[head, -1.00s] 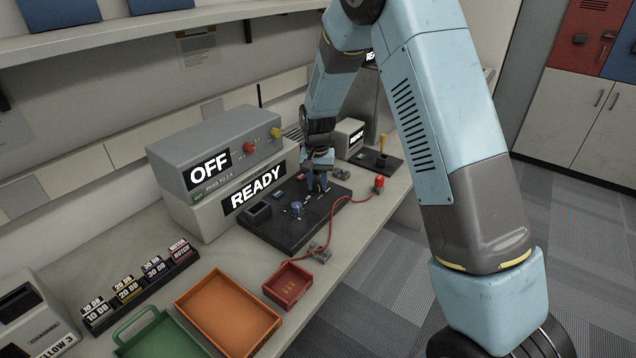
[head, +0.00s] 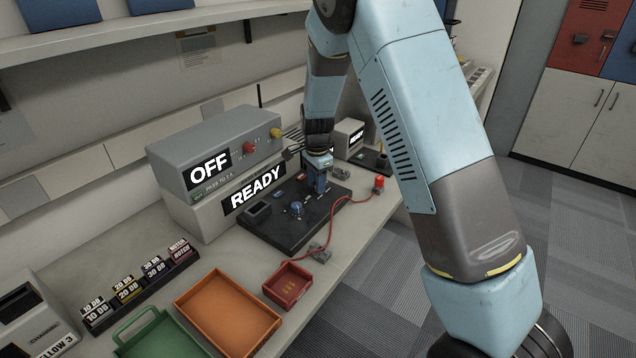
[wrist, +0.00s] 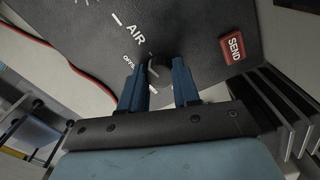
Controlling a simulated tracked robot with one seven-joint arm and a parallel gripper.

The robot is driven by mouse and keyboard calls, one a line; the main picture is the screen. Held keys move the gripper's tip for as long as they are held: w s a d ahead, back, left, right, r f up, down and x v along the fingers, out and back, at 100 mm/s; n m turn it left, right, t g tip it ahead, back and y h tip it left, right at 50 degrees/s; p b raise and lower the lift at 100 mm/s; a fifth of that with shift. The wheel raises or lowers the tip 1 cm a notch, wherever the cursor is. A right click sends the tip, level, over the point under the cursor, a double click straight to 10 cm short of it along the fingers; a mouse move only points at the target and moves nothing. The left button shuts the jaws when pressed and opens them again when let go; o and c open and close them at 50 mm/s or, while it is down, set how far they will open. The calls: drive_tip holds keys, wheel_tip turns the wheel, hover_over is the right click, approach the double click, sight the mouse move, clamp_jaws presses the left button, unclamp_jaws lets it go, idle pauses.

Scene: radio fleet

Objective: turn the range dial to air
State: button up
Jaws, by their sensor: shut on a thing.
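The range dial (wrist: 160,72) is a dark round knob on the black panel, seen in the wrist view between my blue fingers. My gripper (wrist: 160,85) is shut on the dial, with one finger on each side of it. White "AIR" (wrist: 136,33) and "OFFS" lettering shows on the panel beside the dial. The dial's pointer mark is hard to make out. In the head view my gripper (head: 318,188) reaches down onto the black panel (head: 280,234), and the dial is hidden there.
A red SEND button (wrist: 236,47) sits beside the dial. Grey units reading OFF (head: 209,168) and READY (head: 256,190) stand behind the panel. A red cable (head: 333,222) crosses the panel's front right. An orange tray (head: 228,312) and red tray (head: 288,286) lie nearer.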

drive_tip(key=shift+s+f+m, duration=0.1)
drive_tip(key=shift+s+m, duration=0.05)
drive_tip(key=shift+m, duration=0.95)
drive_tip(key=o, duration=1.1)
drive_tip(key=shift+c, duration=0.2)
wheel_tip(320, 180, up, 14)
drive_tip(key=shift+f, duration=0.1)
